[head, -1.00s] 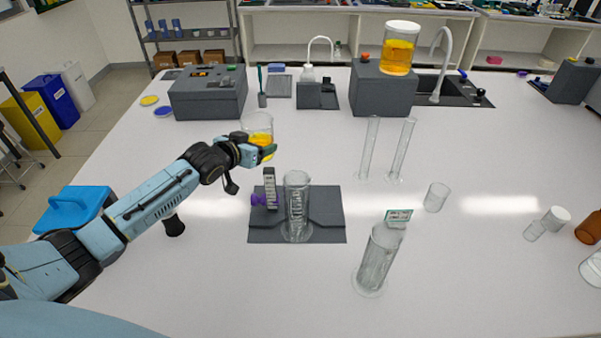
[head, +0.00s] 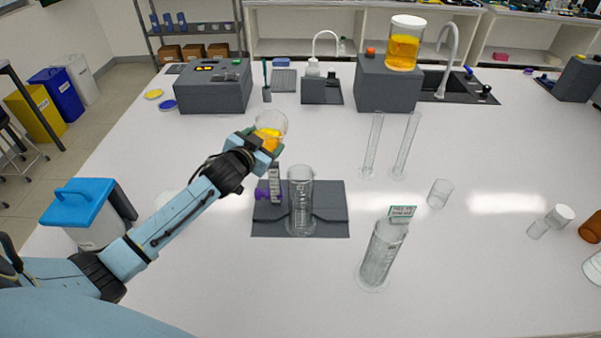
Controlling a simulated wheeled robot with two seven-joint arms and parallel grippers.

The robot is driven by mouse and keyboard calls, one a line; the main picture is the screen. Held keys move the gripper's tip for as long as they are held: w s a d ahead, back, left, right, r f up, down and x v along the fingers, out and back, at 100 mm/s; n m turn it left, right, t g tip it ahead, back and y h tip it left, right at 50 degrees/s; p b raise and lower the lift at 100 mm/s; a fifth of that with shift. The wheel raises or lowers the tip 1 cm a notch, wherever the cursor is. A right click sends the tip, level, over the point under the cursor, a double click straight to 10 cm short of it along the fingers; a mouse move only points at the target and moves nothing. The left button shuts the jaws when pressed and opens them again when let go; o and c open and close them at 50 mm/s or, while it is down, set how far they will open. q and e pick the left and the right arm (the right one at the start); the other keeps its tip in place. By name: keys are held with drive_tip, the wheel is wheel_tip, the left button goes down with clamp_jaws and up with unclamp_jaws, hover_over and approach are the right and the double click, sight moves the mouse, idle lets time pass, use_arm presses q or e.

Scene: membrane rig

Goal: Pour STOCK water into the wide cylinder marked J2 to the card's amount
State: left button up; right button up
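My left gripper (head: 268,146) is shut on a clear beaker (head: 272,121) holding orange-yellow liquid. The beaker is tilted, above and a little left of a wide clear cylinder (head: 301,200) on a dark grey mat. No stream of liquid is visible. A second wide cylinder (head: 378,256) stands at the front right with a small green-edged card (head: 402,211) at its top; the card's writing is too small to read. I cannot read a J2 mark. A lidded jar of orange-yellow liquid (head: 404,48) stands on a grey block. My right gripper is out of view.
The grey mat (head: 325,228) also carries a small upright grey piece with a purple knob (head: 262,193). Two slim cylinders (head: 372,145) stand behind it. A small empty beaker (head: 440,194) is to the right. A blue-lidded bin (head: 84,212) is at left.

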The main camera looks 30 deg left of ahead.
sight(271, 144)
use_arm(q)
drive_tip(key=shift+s+d+f+m, duration=0.1)
drive_tip(key=shift+d+f+m, duration=0.1)
drive_tip(key=shift+d+m, duration=0.2)
drive_tip(key=shift+d+r+m+t, duration=0.15)
drive_tip(key=shift+r+m+t, duration=0.15)
drive_tip(key=shift+r, duration=0.05)
drive_tip(key=shift+s+d+y+b, duration=0.1)
drive_tip(key=shift+d+y+b, duration=0.1)
drive_tip(key=shift+y+b, duration=0.15)
drive_tip(key=m+b, duration=0.1)
drive_tip(key=b, duration=0.1)
drive_tip(key=t+b, duration=0.1)
drive_tip(key=shift+d+f+m+b, duration=0.1)
drive_tip(key=shift+f+m+b, duration=0.2)
drive_tip(key=shift+m+b, duration=0.1)
drive_tip(key=shift+r+m+t+y+b, duration=0.15)
drive_tip(key=shift+m+t+y+b, duration=0.1)
drive_tip(key=shift+m+t+b, duration=0.35)
drive_tip(key=shift+f+m+t+b, duration=0.3)
drive_tip(key=shift+m+b, duration=0.7)
drive_tip(key=shift+b, duration=1.2)
drive_tip(key=shift+r, duration=0.1)
drive_tip(key=shift+s+r+m+t+b, duration=0.1)
drive_tip(key=shift+r+m+t+b, duration=0.45)
drive_tip(key=shift+m+b, duration=0.3)
